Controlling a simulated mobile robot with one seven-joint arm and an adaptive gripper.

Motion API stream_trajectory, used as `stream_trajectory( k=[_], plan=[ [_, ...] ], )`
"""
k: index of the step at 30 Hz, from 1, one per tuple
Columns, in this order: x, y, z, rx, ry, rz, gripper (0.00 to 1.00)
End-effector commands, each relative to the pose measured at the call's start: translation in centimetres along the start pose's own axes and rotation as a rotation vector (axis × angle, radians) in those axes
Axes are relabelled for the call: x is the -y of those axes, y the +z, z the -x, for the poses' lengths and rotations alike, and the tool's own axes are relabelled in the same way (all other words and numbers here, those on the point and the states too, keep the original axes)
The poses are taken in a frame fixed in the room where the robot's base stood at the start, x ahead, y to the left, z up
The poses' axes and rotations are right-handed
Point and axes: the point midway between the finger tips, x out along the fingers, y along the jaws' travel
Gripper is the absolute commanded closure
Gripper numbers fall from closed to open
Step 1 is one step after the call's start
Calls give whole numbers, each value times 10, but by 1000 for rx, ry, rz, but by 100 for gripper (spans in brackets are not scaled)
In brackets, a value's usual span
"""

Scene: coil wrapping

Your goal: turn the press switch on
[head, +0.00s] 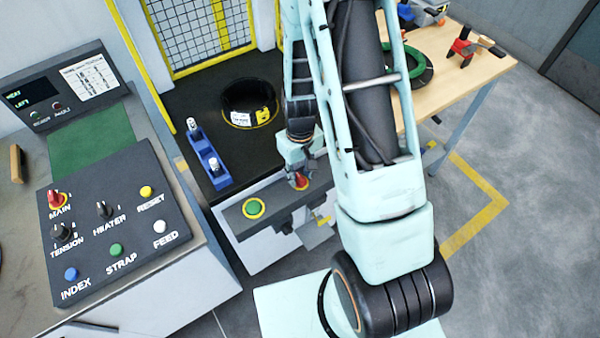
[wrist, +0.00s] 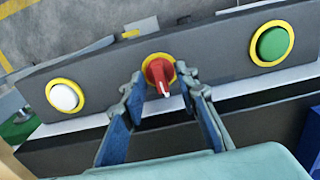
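The press switch appears to be the red rotary knob (wrist: 159,72) on a yellow ring, in the middle of the grey press panel (wrist: 215,62). In the wrist view its white mark points down and slightly right. My gripper (wrist: 166,90) is open, with one finger to each side of the knob. I cannot tell whether either finger touches it. In the head view the red knob (head: 299,182) is partly hidden under my gripper (head: 301,172).
A green button (wrist: 272,44) and a white button (wrist: 65,96) flank the knob. A blue fixture (head: 208,160) and a black coil (head: 250,103) are on the dark press bed. A control console (head: 110,225) stands left, a wooden table (head: 465,70) right.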

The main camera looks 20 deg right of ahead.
Motion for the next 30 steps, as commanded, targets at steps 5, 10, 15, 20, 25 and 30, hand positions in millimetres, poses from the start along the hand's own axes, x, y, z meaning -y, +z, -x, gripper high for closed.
stream_trajectory(
  k=[5, 10, 15, 20, 25, 30],
  plan=[
    [0, 0, 0, 0, 0, 0, 83],
    [0, 0, 0, 0, 0, 0, 100],
    [0, 0, 0, 0, 0, 0, 100],
    [0, 0, 0, 0, 0, -16, 100],
    [0, 0, 0, 0, 0, -76, 100],
    [0, 0, -1, 0, 0, -192, 100]
  ],
)
